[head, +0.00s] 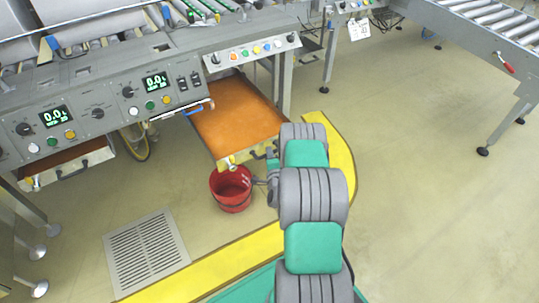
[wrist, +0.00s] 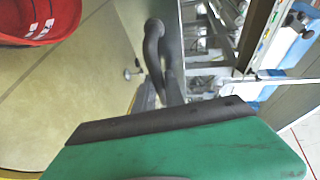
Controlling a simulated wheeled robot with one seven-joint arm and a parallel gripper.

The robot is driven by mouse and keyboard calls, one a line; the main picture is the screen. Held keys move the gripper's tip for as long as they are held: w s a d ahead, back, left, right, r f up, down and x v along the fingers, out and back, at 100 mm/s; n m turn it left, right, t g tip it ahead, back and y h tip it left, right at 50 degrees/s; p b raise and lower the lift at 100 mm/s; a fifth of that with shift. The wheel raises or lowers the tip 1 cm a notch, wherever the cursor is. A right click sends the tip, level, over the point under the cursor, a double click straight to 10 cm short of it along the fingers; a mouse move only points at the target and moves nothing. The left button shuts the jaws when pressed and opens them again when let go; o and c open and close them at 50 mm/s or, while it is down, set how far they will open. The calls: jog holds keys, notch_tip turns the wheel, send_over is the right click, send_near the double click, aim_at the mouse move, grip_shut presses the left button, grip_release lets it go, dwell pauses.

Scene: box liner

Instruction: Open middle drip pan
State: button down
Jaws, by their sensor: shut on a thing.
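An orange-floored drip pan (head: 238,113) is pulled well out from under the machine, its grey front edge towards me. My gripper (head: 270,160) is at the right part of that front edge, by its dark handle (head: 257,155), mostly hidden behind my grey and green arm. In the wrist view, my dark gripper fingers (wrist: 172,88) are shut on a dark curved handle (wrist: 154,45). A second drip pan (head: 68,163) with a dark handle shows at the left, only slightly out.
A red bucket (head: 231,189) stands on the floor just below the pan's front edge; it also shows in the wrist view (wrist: 40,18). A floor grate (head: 146,252) and a yellow floor stripe (head: 215,262) lie nearer. A roller conveyor (head: 490,45) stands at the right. The floor between is clear.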

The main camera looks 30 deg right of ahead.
jog(key=shift+d+r, duration=0.1)
jog(key=shift+d, duration=0.1)
jog(key=c, duration=1.6)
grip_release()
jog(key=shift+o, duration=1)
jog(key=shift+a, duration=0.2)
jog(key=v, duration=0.7)
jog(key=shift+s+p, duration=0.3)
jog(key=shift+a, duration=0.15)
